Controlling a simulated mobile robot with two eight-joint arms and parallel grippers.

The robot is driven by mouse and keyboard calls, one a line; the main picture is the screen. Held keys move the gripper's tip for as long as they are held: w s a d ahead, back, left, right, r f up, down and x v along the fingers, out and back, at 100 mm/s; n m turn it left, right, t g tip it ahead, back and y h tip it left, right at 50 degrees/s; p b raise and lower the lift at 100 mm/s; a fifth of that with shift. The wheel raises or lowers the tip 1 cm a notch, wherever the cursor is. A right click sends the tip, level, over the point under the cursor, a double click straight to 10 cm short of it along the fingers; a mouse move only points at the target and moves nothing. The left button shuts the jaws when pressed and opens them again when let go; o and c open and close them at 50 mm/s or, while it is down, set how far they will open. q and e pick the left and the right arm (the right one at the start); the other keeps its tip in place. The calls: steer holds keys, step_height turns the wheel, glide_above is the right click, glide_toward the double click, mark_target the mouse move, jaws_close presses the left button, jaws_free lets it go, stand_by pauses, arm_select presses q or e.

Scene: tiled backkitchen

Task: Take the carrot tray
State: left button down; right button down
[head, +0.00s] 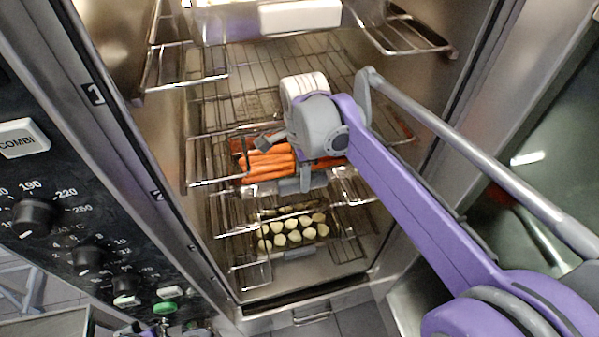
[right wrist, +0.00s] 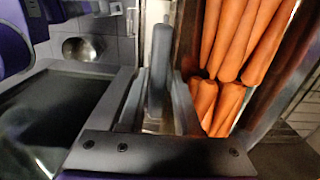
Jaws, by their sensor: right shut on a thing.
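The carrot tray (head: 323,179) sits on a middle rack level inside the open oven, in the head view. Orange carrots (head: 266,163) lie in it, and they also fill the right side of the right wrist view (right wrist: 236,45). My right gripper (head: 305,182) reaches in from the right and is shut on the tray's front edge. My right wrist hides part of the tray and its carrots. My left gripper does not show.
A tray of pale round pieces (head: 293,232) sits on a lower level. A white block (head: 299,16) is above. Wire side racks (head: 186,70) flank the trays. The control panel (head: 75,215) stands left of the opening.

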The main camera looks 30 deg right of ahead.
steer(key=s+a+r, duration=0.1)
steer(key=s+a, duration=0.2)
steer(key=s, duration=1.2)
steer(key=shift+r, duration=0.15)
steer(key=shift+s, duration=0.15)
